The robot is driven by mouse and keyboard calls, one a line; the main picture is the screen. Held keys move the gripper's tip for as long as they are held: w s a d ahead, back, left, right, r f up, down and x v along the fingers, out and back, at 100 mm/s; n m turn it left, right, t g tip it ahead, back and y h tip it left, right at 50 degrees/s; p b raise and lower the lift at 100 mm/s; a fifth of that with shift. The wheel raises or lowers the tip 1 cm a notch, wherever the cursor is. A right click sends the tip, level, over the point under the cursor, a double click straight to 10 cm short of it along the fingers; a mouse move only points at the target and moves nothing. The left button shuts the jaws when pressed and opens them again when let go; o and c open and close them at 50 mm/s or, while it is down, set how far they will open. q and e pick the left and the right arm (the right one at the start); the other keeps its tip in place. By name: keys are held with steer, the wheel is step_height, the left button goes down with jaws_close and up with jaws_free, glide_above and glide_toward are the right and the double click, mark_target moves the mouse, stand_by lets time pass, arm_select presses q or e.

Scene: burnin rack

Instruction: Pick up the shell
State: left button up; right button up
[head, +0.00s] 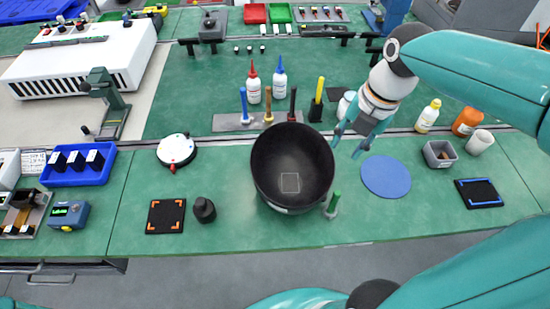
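A large black bowl-shaped piece, which looks like the shell (268,178), stands on the green bench near the front centre. Its open side faces up, and a light square mark shows on its inside bottom. My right gripper (349,145) points down just beyond the shell's right rim. Its two teal fingers are apart with nothing seen between them. The left fingertip is close to the rim; I cannot tell whether it touches. My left gripper is not in view.
A green-handled tool (333,204) stands against the shell's right side. A blue round mat (386,176) lies to the right. Bottles and upright coloured tools stand behind. A black knob (204,210) and a square black mat (165,216) lie left. The bench front edge is close.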

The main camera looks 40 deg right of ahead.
mark_target(333, 176)
steer(key=f, duration=1)
steer(key=shift+w+a, duration=0.2)
steer(key=shift+w+f, duration=0.15)
steer(key=shift+f, duration=0.3)
steer(key=f, duration=0.4)
steer(key=shift+a, duration=0.3)
steer(key=shift+w+f, duration=0.15)
steer(key=shift+f, duration=0.35)
jaws_close()
